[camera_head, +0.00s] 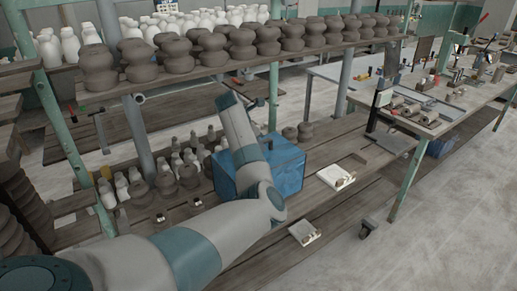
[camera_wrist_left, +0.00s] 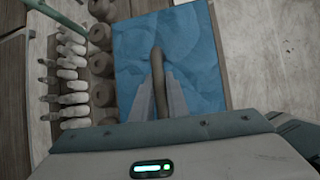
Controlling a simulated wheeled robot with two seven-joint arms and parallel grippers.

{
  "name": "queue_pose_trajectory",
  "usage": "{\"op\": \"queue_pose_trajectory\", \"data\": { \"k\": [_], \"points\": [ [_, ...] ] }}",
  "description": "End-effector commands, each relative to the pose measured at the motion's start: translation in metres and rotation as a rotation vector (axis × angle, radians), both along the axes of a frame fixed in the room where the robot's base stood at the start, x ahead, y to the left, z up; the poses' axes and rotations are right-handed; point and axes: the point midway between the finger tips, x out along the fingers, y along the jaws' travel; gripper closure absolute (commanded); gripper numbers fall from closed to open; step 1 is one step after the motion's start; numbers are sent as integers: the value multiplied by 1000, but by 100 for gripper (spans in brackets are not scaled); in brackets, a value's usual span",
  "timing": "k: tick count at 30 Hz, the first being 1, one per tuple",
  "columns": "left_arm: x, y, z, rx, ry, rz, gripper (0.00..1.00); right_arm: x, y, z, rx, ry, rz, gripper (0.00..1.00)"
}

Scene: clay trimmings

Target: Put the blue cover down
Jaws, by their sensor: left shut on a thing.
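A blue box-shaped thing (camera_head: 289,172) stands on the low wooden shelf in the head view, partly behind my left arm. In the left wrist view the blue cover (camera_wrist_left: 205,70) shows as a blue rectangular top with a brown upright grip (camera_wrist_left: 157,62) at its middle. My left gripper (camera_wrist_left: 159,82) is shut on this grip, one grey finger on each side. In the head view my left forearm hides the gripper. I cannot tell whether the cover touches what is below it. My right gripper is not in view.
Brown clay pots (camera_head: 180,57) and white bottles (camera_head: 245,14) fill the upper shelf; more stand left of the blue box. A green post (camera_head: 407,175) stands farther right, before a cluttered bench (camera_head: 440,105).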

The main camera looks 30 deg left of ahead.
Motion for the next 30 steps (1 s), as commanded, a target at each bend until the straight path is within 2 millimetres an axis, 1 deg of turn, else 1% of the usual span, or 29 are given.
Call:
{"op": "queue_pose_trajectory", "data": {
  "k": [1,6,18,19,21,30],
  "points": [
    [-1,0,-4,0,4,-1,100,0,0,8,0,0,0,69],
    [0,0,-20,0,1,0,100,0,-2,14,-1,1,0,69],
    [0,0,-25,0,-1,0,100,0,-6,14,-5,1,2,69],
    [0,0,-26,0,0,0,82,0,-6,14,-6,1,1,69],
    [0,0,-26,0,0,0,68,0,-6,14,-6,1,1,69],
    [0,0,-25,0,0,0,68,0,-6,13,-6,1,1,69]
  ]
}}
